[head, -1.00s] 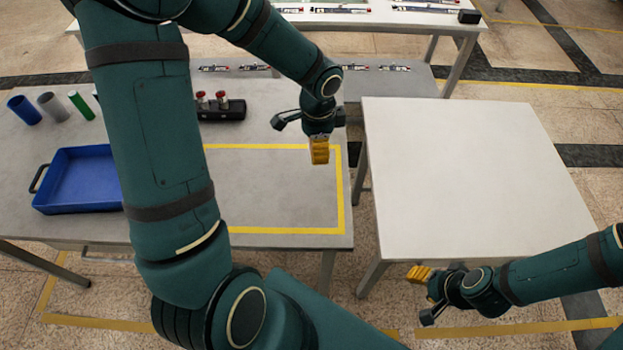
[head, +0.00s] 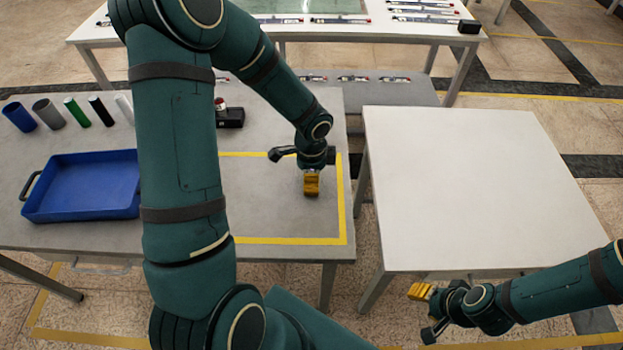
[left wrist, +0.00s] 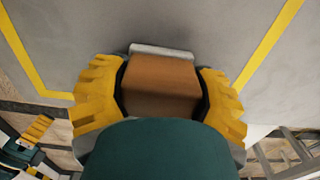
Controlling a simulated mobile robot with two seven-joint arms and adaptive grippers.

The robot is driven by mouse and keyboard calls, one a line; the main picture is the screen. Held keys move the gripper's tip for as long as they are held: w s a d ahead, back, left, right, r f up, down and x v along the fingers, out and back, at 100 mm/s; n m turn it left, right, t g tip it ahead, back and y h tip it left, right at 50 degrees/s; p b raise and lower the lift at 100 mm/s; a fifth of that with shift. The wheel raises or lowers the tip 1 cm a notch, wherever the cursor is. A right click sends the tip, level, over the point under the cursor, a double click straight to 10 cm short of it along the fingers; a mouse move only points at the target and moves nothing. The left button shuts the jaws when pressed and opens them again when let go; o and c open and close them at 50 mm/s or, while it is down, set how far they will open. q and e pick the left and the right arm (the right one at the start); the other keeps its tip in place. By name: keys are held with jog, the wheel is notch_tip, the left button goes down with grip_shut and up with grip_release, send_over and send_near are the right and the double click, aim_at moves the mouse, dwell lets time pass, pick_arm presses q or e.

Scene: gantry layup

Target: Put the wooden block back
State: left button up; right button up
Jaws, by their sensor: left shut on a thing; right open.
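The wooden block (left wrist: 162,85) is brown and sits between the yellow fingers of my left gripper (left wrist: 160,95) in the left wrist view. In the head view my left gripper (head: 312,185) points down over the yellow-taped area (head: 270,240) on the grey table; I cannot tell how far the block is from the surface. My right gripper (head: 420,291) is open and empty, near the white table's front edge.
A blue tray (head: 85,212) stands at the left on the grey table, with several tubes (head: 48,113) behind it. A black holder with a red knob (head: 229,117) stands behind my left arm. The white table (head: 470,180) at right is bare.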

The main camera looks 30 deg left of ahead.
pick_arm(q)
jog(key=shift+f, duration=0.25)
jog(key=o, duration=0.8)
jog(key=shift+f, duration=0.1)
jog(key=o, duration=0.5)
jog(key=shift+r, duration=0.4)
notch_tip(320, 180, up, 12)
jog(key=p, duration=0.3)
jog(key=shift+f, duration=0.15)
